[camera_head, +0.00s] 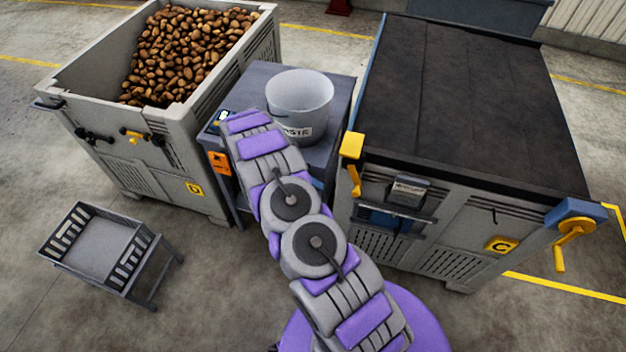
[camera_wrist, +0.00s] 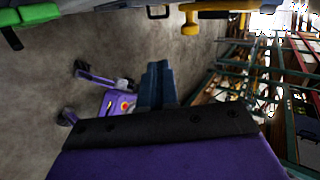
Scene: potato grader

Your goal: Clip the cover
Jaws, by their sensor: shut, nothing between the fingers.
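A dark cover (camera_head: 460,95) lies flat over the top of the grey crate (camera_head: 470,235) marked C at the right of the head view. A yellow clip-like part with a lever (camera_head: 352,147) sits at the crate's front left corner. A yellow crank (camera_head: 574,228) hangs on a blue bracket at its front right corner. In the wrist view my gripper (camera_wrist: 157,84) shows as two dark blue fingers, shut together with nothing between them. In the head view my arm reaches up left of crate C, over the cabinet's front; the fingers cannot be made out there.
A low grey stand (camera_head: 95,250) is at the front left. A yellow part (camera_wrist: 212,15) shows atop the wrist view.

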